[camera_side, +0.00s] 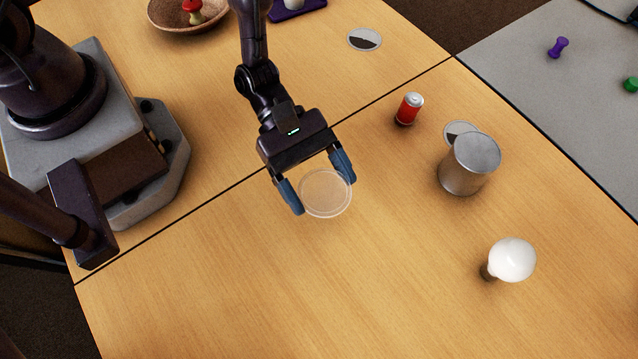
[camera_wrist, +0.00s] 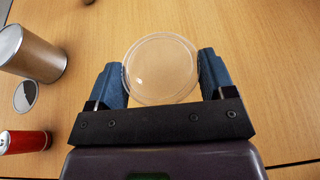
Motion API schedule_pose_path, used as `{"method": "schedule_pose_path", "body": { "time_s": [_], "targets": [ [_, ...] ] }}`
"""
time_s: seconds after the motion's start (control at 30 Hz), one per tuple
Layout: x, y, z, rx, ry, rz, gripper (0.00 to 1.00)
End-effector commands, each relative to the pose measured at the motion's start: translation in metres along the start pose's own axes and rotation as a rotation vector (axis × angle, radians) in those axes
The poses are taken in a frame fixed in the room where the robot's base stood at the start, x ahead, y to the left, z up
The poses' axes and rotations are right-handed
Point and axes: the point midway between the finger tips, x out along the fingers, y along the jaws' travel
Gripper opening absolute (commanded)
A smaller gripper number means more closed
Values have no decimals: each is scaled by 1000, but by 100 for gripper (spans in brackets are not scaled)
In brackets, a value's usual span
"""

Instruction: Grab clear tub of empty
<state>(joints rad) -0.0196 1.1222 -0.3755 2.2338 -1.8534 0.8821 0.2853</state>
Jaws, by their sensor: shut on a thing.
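The clear tub (camera_side: 325,194) is a round, see-through shallow tub between the blue fingers of my gripper (camera_side: 318,186) in the side view. My gripper is shut on it, one finger on each side. In the wrist view the tub (camera_wrist: 160,70) sits between the two fingertips of my gripper (camera_wrist: 162,75), and the wood grain shows through it. I cannot tell whether the tub touches the table or is a little above it.
On the wooden table (camera_side: 250,290) a red can (camera_side: 409,109), a metal tin (camera_side: 469,164) and a white bulb (camera_side: 511,260) stand right of my gripper. Round discs (camera_side: 364,39) lie farther back. A bowl (camera_side: 170,15) is at the back left. The front middle is clear.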

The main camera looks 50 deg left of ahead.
Motion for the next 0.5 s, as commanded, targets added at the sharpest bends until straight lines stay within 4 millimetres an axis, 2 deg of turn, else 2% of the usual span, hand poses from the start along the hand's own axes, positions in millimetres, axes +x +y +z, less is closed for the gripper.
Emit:
{"method": "schedule_pose_path", "body": {
  "time_s": [0.1,0.2,0.33,0.5],
  "targets": [
    [-10,1,23,6,1,2,55],
    [-16,0,37,4,2,2,55],
    [-21,0,50,3,0,0,55],
    [-23,0,56,0,1,-1,55]
  ]
}}
